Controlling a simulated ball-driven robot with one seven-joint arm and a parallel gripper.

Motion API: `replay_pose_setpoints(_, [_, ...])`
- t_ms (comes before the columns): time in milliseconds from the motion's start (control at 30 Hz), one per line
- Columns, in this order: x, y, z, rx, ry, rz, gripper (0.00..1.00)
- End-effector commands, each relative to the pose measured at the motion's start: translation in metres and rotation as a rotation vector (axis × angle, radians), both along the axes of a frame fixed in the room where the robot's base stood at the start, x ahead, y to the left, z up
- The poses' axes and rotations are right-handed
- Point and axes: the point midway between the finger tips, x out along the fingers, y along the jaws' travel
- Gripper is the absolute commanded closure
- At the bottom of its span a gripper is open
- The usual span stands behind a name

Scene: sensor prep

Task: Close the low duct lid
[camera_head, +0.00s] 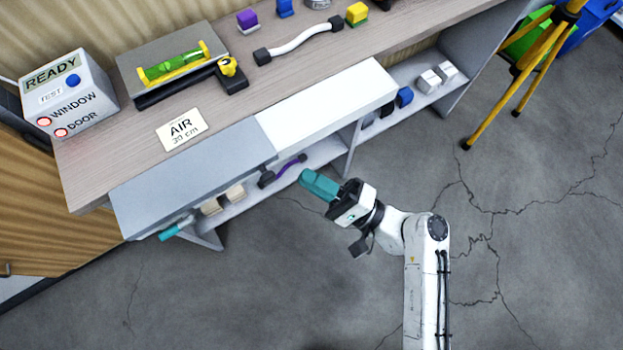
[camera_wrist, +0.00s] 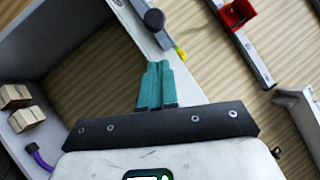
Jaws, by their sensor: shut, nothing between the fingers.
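A grey flat panel (camera_head: 195,178), which looks like the low duct lid, slopes out from the bench's front edge at the left. A teal handle (camera_head: 176,228) shows at its lower left edge. I cannot tell how the panel is hinged. My gripper (camera_head: 305,178) is in front of the bench, to the right of the grey panel and apart from the handle. Its teal fingers are together and empty, and they show in the wrist view (camera_wrist: 157,85). The handle cannot be made out in the wrist view.
A white panel (camera_head: 328,105) adjoins the grey one. The lower shelf (camera_head: 325,152) holds beige blocks (camera_head: 235,193) and a purple cable (camera_head: 290,167). The bench top (camera_head: 90,165) carries a READY box (camera_head: 90,75) and a green level (camera_head: 172,68). A yellow tripod (camera_head: 530,65) stands right. Front floor is clear.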

Motion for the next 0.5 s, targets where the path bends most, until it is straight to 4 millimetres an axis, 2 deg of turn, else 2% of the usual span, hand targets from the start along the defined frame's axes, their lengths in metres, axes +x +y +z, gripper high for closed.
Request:
replay_pose_setpoints(33, [-0.005,-0.012,-0.005,-0.001,0.005,-0.007,1.0])
replay_pose_setpoints(300, [-0.023,-0.059,-0.021,-0.001,0.003,-0.008,1.0])
replay_pose_setpoints(500, [-0.032,-0.08,-0.028,-0.001,0.003,-0.008,1.0])
